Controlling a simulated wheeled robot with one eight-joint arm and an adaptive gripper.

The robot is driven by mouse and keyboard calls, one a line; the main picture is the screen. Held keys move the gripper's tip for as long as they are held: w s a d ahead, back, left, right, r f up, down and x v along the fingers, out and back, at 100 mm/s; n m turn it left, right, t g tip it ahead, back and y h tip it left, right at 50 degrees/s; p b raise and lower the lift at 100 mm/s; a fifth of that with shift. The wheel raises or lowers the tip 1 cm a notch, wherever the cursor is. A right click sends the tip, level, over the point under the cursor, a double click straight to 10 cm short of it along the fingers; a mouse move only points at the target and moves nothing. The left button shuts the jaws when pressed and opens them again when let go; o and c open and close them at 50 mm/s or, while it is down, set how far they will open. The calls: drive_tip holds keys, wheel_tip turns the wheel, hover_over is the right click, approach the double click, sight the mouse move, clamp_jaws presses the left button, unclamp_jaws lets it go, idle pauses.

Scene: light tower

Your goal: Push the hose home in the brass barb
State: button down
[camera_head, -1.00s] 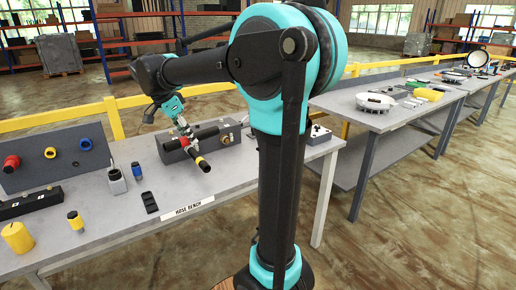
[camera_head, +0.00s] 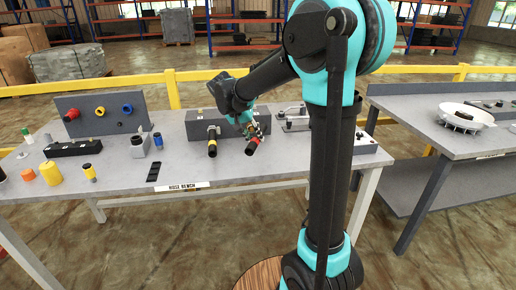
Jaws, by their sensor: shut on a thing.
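My gripper (camera_head: 254,130) is over the hose bench, at the front of a dark grey block (camera_head: 196,124). It is shut on a short black hose with a red end (camera_head: 252,147); the red end points towards the camera and down. A second black hose, with a yellow band (camera_head: 212,139), sticks out from the block to the left of the gripper. I cannot make out the brass barb; the gripper and arm cover the right part of the block. Whether the held hose touches a barb cannot be told.
The bench top (camera_head: 225,174) is clear in front of the hoses. On its left stand an upright panel (camera_head: 103,115) with coloured ports, a black rack (camera_head: 73,148), a grey holder (camera_head: 139,146) and several coloured cylinders. A metal fixture (camera_head: 292,118) stands behind the gripper to the right.

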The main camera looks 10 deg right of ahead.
drive_tip(key=f+n, duration=0.1)
drive_tip(key=n, duration=0.1)
drive_tip(key=f+n+t, duration=0.1)
drive_tip(key=f, duration=0.1)
drive_tip(key=f+n+t, duration=0.1)
drive_tip(key=f+n, duration=0.1)
drive_tip(key=shift+w+d+f+n+h, duration=0.2)
drive_tip(key=shift+w+d+n+h, duration=0.1)
drive_tip(key=shift+d, duration=0.1)
drive_tip(key=shift+w, duration=2.3)
drive_tip(key=shift+w, duration=2.05)
drive_tip(key=c, duration=1.1)
unclamp_jaws()
